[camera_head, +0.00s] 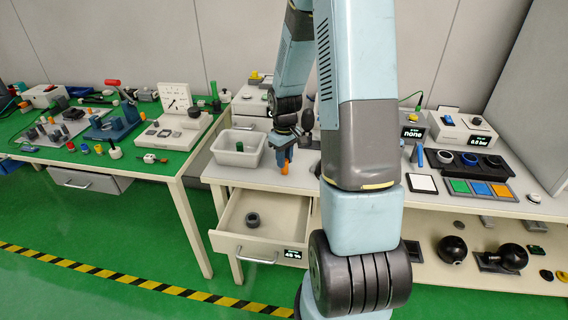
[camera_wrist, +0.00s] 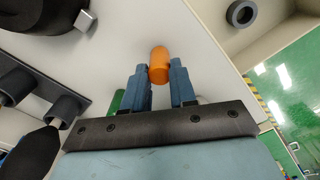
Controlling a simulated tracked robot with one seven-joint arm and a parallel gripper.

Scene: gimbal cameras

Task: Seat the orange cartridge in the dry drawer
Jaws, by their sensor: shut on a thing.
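My gripper (camera_wrist: 159,88) is shut on the orange cartridge (camera_wrist: 158,62), which sits between the two blue fingertips in the wrist view. In the head view the orange cartridge (camera_head: 284,168) hangs from my gripper (camera_head: 283,152) above the white worktop, behind the drawer. I cannot tell whether its lower end touches the worktop. The drawer (camera_head: 230,213) is pulled open below the worktop, with a handle and a small display reading about 48 % on its front. A dark ring (camera_head: 253,220) lies on its floor; it also shows in the wrist view (camera_wrist: 241,13).
A white bin (camera_head: 226,159) holding a green piece stands left of my gripper on the worktop. My arm hides the middle of the bench. Coloured pads (camera_head: 481,188) and a dark three-hole holder (camera_head: 468,160) are at the right. A green-topped bench (camera_head: 150,170) stands at the left.

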